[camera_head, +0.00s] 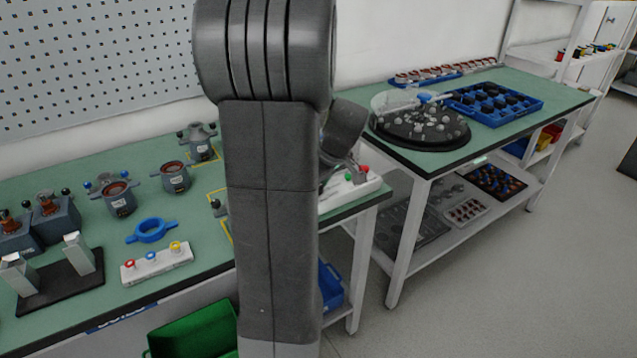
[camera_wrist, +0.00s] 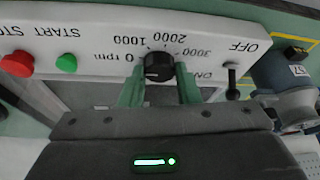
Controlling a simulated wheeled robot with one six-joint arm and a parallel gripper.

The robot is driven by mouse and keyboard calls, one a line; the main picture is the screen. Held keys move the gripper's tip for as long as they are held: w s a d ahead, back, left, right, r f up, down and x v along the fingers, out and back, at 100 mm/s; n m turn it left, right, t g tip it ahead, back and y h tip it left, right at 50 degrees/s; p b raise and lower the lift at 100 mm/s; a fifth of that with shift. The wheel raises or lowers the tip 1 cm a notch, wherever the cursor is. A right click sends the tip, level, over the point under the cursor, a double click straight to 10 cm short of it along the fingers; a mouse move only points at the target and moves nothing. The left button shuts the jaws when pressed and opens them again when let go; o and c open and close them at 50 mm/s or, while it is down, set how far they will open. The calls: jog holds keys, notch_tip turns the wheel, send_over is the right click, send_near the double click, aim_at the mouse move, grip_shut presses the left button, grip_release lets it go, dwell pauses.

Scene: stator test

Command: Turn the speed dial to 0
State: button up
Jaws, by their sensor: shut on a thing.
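The speed dial (camera_wrist: 158,66) is a small black knob on a white control panel (camera_wrist: 110,32) in the wrist view. Printed marks, upside down in the picture, stand around it: 0 rpm, 1000, 2000 and 3000. My gripper (camera_wrist: 158,84) has its two green fingers on either side of the dial and is shut on it. I cannot tell which mark the dial points to. In the head view the white control box (camera_head: 348,190) shows partly behind my arm; the dial and my gripper are hidden there.
The panel has a red button (camera_wrist: 17,63), a green button (camera_wrist: 67,63) and a switch (camera_wrist: 231,77) near OFF. A blue-grey stator unit (camera_wrist: 283,72) stands close to the right. In the head view, a second bench (camera_head: 550,112) stands at right.

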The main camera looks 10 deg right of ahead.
jog(key=o, duration=1)
jog(key=shift+c, duration=0.2)
jog(key=p+v, duration=0.1)
jog(key=v, duration=1.3)
jog(key=b+x, duration=0.1)
jog(key=x, duration=1.3)
